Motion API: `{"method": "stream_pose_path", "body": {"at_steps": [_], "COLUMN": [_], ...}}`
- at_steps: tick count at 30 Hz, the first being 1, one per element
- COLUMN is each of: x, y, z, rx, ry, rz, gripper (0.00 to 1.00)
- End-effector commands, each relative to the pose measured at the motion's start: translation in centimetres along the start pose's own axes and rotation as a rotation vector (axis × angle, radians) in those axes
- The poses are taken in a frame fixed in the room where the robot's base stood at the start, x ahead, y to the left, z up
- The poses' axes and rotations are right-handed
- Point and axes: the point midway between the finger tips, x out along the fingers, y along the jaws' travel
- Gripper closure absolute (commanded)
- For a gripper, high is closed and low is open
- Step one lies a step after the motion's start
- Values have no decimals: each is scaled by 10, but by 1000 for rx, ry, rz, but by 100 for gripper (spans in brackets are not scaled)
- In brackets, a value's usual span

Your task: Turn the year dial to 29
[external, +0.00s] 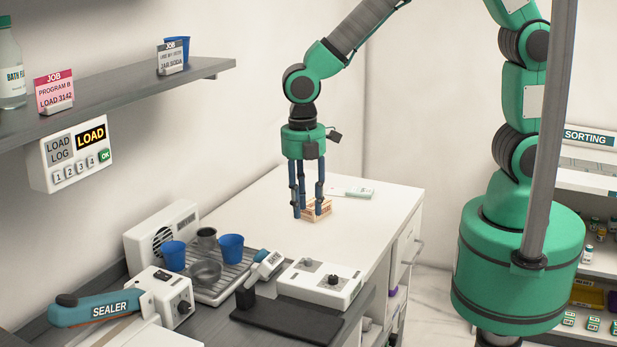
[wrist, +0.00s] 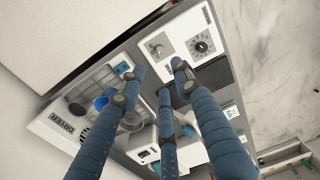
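I cannot read the marks or tell which number is set. My gripper (external: 308,213), with blue fingers, points down over the white worktop, behind the box and apart from it. Its fingertips (wrist: 158,78) are spread with nothing seen between them in the wrist view.
Around the box are a black mat (external: 285,320), a small white-headed device (external: 264,264), blue cups (external: 230,247) on a rack, and the sealer (external: 110,307). A shelf (external: 120,98) overhangs on the left. The white worktop (external: 260,215) is mostly clear.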

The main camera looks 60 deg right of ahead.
Motion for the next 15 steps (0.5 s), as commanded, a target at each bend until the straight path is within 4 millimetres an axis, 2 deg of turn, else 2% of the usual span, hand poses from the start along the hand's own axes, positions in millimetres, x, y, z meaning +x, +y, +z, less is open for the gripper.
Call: {"method": "stream_pose_path", "body": {"at_steps": [10,15], "x": [0,7], "y": [0,0], "z": [0,0], "rx": [1,1], "ry": [0,0], "rz": [0,0], "gripper": [67,67]}}
